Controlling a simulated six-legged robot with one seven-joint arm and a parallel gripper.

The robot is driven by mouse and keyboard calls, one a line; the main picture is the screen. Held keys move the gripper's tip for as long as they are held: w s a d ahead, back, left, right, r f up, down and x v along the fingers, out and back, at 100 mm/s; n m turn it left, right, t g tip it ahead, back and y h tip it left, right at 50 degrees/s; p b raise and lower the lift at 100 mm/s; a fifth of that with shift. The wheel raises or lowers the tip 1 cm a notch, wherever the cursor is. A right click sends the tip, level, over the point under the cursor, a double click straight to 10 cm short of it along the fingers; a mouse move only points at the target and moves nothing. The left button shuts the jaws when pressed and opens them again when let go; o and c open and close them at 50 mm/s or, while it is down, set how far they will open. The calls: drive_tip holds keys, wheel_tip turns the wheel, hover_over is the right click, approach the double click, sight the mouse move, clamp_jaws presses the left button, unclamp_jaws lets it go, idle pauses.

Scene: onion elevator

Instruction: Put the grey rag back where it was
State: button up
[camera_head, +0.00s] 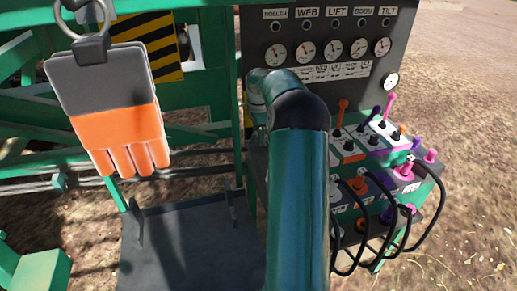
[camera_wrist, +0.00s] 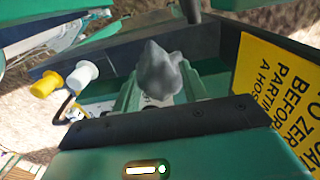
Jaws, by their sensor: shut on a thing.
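The grey rag (camera_wrist: 160,72) is a crumpled grey lump in the wrist view, just above the middle. My gripper (camera_wrist: 158,88) is shut on it, with a green finger on either side. The rag's lower part is hidden between the fingers. In the head view, my teal arm reaches forward in the middle, and neither the gripper nor the rag can be made out there. Whether the rag touches the surface behind it cannot be told.
The gauge panel (camera_head: 330,50) and the lever console (camera_head: 375,150) stand right of my arm, with looping black hoses (camera_head: 405,250). Grey-and-orange gloves (camera_head: 110,110) hang at left. The wrist view shows a white knob (camera_wrist: 82,73), a yellow knob (camera_wrist: 46,85) and a yellow sign (camera_wrist: 275,85).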

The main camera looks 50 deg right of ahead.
sight(258, 154)
wheel_tip(258, 154, down, 2)
drive_tip(key=shift+w+f, duration=0.1)
drive_tip(key=shift+f, duration=1.95)
drive_tip(key=shift+f, duration=0.1)
drive_tip(key=o, duration=1)
drive_tip(key=shift+c, duration=0.2)
wheel_tip(258, 154, up, 12)
drive_tip(key=shift+r, duration=0.15)
